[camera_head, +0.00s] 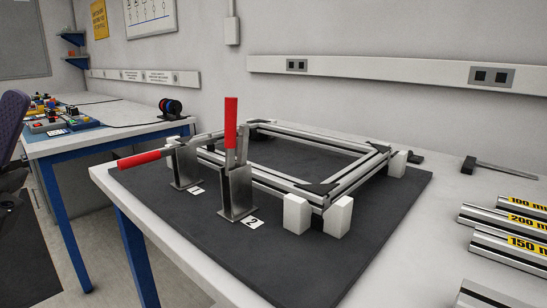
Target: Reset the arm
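My arm and gripper do not show in the head view, so whether the gripper is open or shut is hidden. The head view shows a workbench with a black mat (190,225). On the mat lies a rectangular frame of aluminium profiles (283,182) with black corner pieces. Two toggle clamps stand at the frame's left side. The rear clamp's red handle (138,159) lies nearly level and points left. The front clamp's red handle (231,122) stands upright, and a label "2" (251,222) lies by its base.
White blocks (297,213) stand at the frame's corners. Labelled profiles (510,243) and a bar clamp (498,168) lie on the bench at right. A second bench (100,138) with coloured parts and a cable spool (171,107) stands at left, near a chair (12,125). The air above the frame is clear.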

